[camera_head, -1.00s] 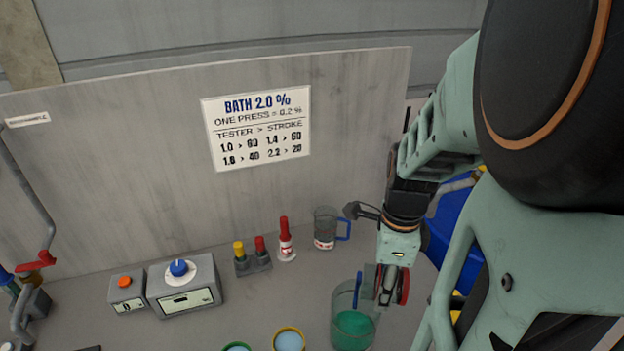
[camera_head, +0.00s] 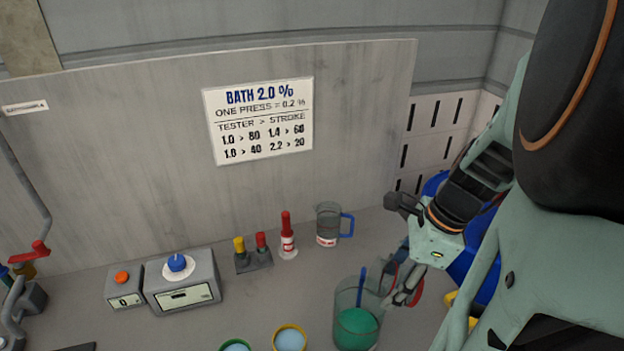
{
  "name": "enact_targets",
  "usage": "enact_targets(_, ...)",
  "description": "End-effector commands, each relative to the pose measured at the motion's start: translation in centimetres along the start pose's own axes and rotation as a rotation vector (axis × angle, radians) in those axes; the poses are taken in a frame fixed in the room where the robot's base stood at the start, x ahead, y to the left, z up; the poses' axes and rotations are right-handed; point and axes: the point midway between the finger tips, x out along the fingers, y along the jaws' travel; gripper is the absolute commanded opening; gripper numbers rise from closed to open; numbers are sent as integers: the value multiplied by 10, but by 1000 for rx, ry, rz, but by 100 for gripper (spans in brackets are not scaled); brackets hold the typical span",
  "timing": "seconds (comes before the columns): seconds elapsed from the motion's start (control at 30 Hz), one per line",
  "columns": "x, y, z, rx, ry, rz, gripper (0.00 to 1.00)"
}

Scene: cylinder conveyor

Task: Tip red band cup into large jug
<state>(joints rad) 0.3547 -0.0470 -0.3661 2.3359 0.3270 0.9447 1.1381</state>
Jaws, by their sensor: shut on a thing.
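The large clear jug (camera_head: 342,298) stands at the front of the bench, with green liquid inside and a blue rod leaning in it. My gripper (camera_head: 402,291) is just to the right of its rim, shut on the red band cup (camera_head: 419,286). Only red parts of the cup show beside the fingers; the rest is hidden, so I cannot tell its contents. The cup looks tilted, and I cannot tell whether it touches the jug.
A smaller clear jug with a blue handle (camera_head: 328,226) stands behind. A red-topped bottle (camera_head: 287,240), a small rack (camera_head: 254,262) and a grey dial box (camera_head: 183,289) stand left. Yellow-rimmed (camera_head: 290,328) and green-rimmed (camera_head: 235,346) cups are at the front edge of view.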

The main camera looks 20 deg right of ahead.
Motion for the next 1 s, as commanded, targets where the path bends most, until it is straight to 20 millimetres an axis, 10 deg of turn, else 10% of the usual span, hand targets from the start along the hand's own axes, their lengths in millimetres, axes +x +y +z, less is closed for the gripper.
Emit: enact_targets(1.0, 15, 0, -14, 2, -405, 0, 6)
